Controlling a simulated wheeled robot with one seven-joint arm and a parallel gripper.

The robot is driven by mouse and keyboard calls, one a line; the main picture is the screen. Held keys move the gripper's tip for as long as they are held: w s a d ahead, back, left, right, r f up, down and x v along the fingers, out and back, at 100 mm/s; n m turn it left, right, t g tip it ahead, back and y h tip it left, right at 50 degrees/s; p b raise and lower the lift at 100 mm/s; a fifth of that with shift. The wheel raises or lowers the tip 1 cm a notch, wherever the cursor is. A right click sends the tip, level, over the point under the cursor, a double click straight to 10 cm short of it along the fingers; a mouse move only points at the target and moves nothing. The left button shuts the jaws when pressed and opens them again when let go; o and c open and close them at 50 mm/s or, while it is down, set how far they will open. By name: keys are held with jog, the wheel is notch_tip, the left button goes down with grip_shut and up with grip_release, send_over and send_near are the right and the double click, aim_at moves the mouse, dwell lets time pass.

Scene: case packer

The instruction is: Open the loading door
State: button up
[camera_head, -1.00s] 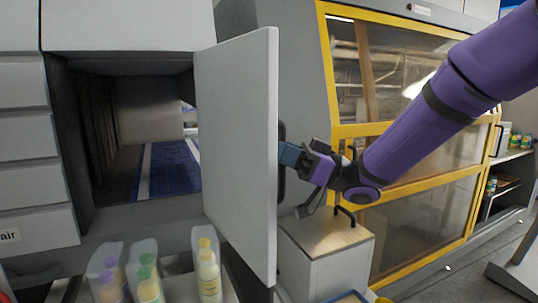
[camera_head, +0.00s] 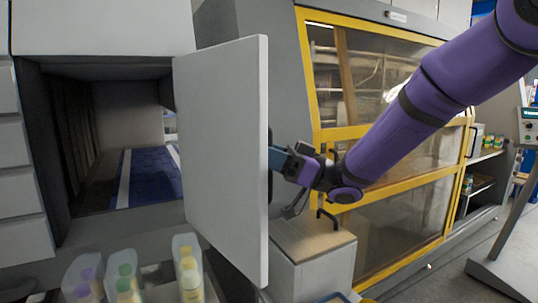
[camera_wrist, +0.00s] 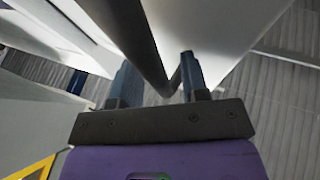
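The loading door (camera_head: 222,150) is a pale grey panel that stands swung out from the machine on its left-hand hinge side. The opening (camera_head: 115,130) behind it shows a dark chamber with a blue and white floor. My gripper (camera_head: 276,158) is on the door's right, outer side, partly hidden by the door edge. In the wrist view, the dark door handle (camera_wrist: 135,40) runs between the two fingers of my gripper (camera_wrist: 158,82). The fingers are apart, and a gap shows beside the bar, so they look open around it.
Several bottles in clear packs (camera_head: 125,283) stand below the opening. A low box (camera_head: 312,245) with a wooden top and dark handle is below my gripper. A yellow-framed cabinet (camera_head: 385,190) stands behind my arm. Open floor (camera_head: 430,280) shows at the lower right.

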jog(key=v, duration=1)
jog(key=shift+d+f, duration=0.2)
jog(key=shift+d, duration=0.2)
